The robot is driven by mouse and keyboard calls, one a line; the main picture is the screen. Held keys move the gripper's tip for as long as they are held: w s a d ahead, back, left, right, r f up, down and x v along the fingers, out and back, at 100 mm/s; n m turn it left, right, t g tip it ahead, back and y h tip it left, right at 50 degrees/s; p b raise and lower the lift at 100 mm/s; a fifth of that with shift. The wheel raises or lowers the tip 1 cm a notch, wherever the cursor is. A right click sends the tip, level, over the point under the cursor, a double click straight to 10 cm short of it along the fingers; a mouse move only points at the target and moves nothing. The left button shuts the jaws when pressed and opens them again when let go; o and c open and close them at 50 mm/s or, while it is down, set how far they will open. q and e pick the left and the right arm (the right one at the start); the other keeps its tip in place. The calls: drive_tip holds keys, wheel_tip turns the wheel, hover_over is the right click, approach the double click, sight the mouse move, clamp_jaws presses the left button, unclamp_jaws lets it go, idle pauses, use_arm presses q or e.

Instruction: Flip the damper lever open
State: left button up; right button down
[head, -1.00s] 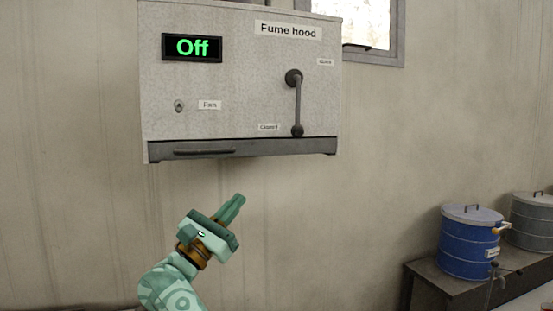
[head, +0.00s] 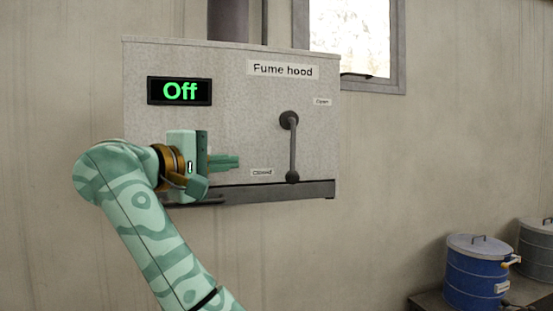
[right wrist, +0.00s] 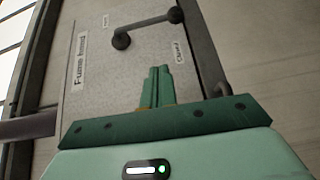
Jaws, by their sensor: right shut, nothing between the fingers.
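The damper lever (head: 292,150) is a dark grey rod on the fume hood's front (head: 230,75). It hangs down from its upper pivot, with its knob (head: 292,177) at the bottom beside the "Closed" label (head: 262,172). The "Open" label (head: 322,101) is up and right of the pivot. My right gripper (head: 238,161) is shut and empty, its fingers pointing right, left of the lever and apart from it. In the right wrist view the shut fingertips (right wrist: 160,70) point toward the lever (right wrist: 150,26), with a gap between. My left gripper is out of view.
The display (head: 180,91) reads "Off". A dark ledge (head: 270,192) runs along the hood's bottom. The fan switch is hidden behind my right gripper. A window (head: 350,40) is behind at upper right. A blue drum (head: 470,275) stands on a bench at lower right.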

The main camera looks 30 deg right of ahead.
sight(260, 158)
drive_tip(key=p+x, duration=0.2)
drive_tip(key=x, duration=0.7)
drive_tip(key=shift+r, duration=0.1)
drive_tip(key=shift+s+d+p, duration=0.2)
drive_tip(key=shift+s+d, duration=0.1)
drive_tip(key=shift+d, duration=0.25)
drive_tip(key=shift+s+d+p, duration=0.2)
drive_tip(key=shift+s+d, duration=0.1)
drive_tip(key=shift+d, duration=0.2)
drive_tip(key=shift+s+d, duration=0.3)
drive_tip(key=shift+d, duration=0.25)
drive_tip(key=shift+f, duration=0.25)
drive_tip(key=shift+d+f+h+b, duration=0.1)
drive_tip(key=shift+d+h+b, duration=0.15)
drive_tip(key=shift+b, duration=0.35)
